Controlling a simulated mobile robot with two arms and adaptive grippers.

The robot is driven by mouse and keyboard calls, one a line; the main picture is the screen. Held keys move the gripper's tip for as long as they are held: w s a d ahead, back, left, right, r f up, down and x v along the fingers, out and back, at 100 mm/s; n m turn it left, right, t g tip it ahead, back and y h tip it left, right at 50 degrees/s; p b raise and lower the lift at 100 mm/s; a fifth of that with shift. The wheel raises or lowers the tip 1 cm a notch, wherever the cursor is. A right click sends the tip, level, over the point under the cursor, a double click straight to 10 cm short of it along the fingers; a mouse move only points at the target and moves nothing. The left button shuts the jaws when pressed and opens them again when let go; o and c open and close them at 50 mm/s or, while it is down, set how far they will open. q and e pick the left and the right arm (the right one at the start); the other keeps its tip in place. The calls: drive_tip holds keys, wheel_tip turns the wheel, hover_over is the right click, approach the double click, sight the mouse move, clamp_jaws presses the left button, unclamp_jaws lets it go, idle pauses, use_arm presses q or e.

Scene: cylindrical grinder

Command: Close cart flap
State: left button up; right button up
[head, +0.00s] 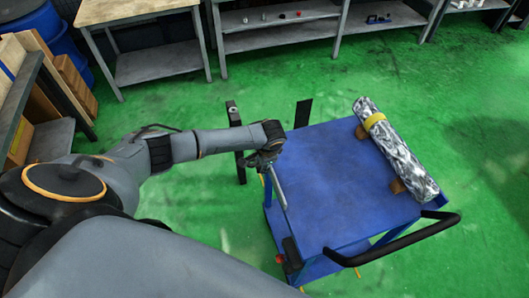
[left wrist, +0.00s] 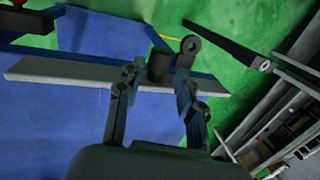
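The blue cart (head: 345,185) stands at the centre right of the head view; its blue top also shows in the left wrist view (left wrist: 85,120). A narrow grey strip (head: 277,187), which looks like the flap, runs along the cart's left edge. It crosses the left wrist view as a pale bar (left wrist: 70,75). My left gripper (head: 262,158) is at the far end of this strip. In the left wrist view its two fingers (left wrist: 155,88) are apart, with a dark round post (left wrist: 158,66) showing between or beyond them. I cannot tell whether they touch it. My right gripper is not in view.
A shiny metal roller (head: 395,145) with a yellow band lies on brown supports along the cart's right side. A black push handle (head: 400,240) sticks out at the near right. Dark bars (head: 236,145) stand beyond the cart. Benches (head: 160,62) line the back; green floor surrounds the cart.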

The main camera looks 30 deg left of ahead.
use_arm(q)
drive_tip(key=v, duration=0.8)
drive_tip(key=shift+d+f, duration=0.1)
